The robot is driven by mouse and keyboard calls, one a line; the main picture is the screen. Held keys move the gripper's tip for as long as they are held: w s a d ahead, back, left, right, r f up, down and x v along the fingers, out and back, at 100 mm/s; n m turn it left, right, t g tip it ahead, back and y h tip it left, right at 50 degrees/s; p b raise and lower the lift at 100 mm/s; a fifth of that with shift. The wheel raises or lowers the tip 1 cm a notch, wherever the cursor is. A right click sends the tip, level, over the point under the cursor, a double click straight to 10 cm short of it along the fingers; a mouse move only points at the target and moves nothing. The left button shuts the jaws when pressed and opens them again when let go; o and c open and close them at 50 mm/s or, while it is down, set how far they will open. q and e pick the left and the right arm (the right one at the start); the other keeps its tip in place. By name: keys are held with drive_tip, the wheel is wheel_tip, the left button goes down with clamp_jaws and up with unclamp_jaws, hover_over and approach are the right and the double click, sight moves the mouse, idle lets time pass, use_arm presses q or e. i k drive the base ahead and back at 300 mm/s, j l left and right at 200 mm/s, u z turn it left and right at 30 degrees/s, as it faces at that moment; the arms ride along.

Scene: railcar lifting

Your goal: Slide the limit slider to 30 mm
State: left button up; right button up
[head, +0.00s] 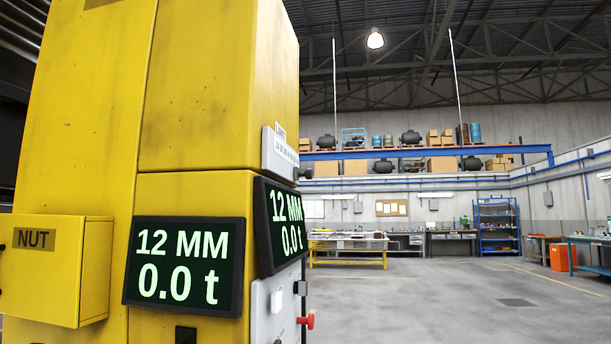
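The limit slider's scale plate (280,153) is on the right-hand side face of the yellow column, seen at a steep angle. It is pale, marked LIMIT, with small marks too fine to read. A dark knob (304,172) sticks out near its right end; I cannot tell its setting. The front display (184,266) reads 12 MM and 0.0 t. A side display (284,222) below the plate shows the same. Neither of my grippers is in view.
The yellow column (200,95) fills the left. A yellow box marked NUT (50,268) juts out from it. Below the side display is a grey control panel (277,302) with a red knob (308,320). The floor (450,305) to the right is open, with workbenches far back.

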sight(308, 173)
drive_tip(key=i+l+u, duration=0.15)
drive_tip(key=l, duration=0.25)
drive_tip(key=i+l+u, duration=0.15)
drive_tip(key=l, duration=0.25)
drive_tip(key=l+u, duration=0.15)
drive_tip(key=l, duration=0.3)
drive_tip(key=i+l+u, duration=0.2)
drive_tip(key=l, duration=0.25)
drive_tip(key=k, duration=0.1)
